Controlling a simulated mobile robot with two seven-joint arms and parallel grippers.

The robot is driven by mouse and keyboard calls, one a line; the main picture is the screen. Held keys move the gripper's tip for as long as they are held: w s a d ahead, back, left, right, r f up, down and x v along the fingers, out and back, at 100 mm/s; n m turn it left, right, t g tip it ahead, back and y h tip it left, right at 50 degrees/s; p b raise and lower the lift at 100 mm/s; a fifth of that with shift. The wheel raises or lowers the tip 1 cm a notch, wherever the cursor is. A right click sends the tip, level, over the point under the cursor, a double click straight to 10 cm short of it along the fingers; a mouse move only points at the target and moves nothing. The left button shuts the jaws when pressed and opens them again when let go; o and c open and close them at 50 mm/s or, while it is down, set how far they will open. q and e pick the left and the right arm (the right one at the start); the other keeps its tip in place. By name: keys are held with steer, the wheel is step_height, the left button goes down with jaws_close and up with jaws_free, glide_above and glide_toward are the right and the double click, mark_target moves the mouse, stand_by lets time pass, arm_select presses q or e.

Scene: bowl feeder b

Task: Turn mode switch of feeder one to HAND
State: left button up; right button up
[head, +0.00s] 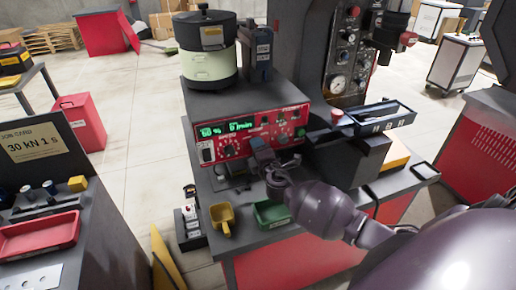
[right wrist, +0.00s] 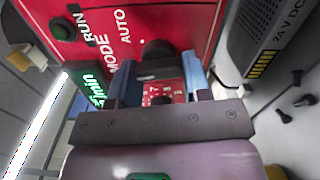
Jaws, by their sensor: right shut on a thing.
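Feeder one's red control panel (head: 205,150) has green displays and several knobs. It sits under a drum-shaped bowl (head: 208,65). My right gripper (head: 259,146) is at the lower middle of the panel front. In the right wrist view, the gripper (right wrist: 160,75) is shut on the black mode switch (right wrist: 157,49), one blue-grey finger on each side. The words MODE, RUN and AUTO show near the switch. I cannot read a HAND mark or see which way the switch points. My left gripper is not in view.
A yellow scoop (head: 222,217) and a green tray (head: 270,212) lie on the bench below the panel. A dark tray (head: 385,116) stands to the right. A power unit (right wrist: 265,45) marked 24 V DC is beside the panel in the right wrist view.

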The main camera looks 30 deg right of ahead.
steer(key=shift+f+n+p, duration=0.15)
steer(key=shift+n+p, duration=0.65)
steer(key=shift+n, duration=2.8)
steer(key=o, duration=0.9)
steer(key=shift+o, duration=0.2)
steer(key=v, duration=1.1)
steer(key=shift+b, duration=0.3)
steer(key=shift+w+d, duration=0.1)
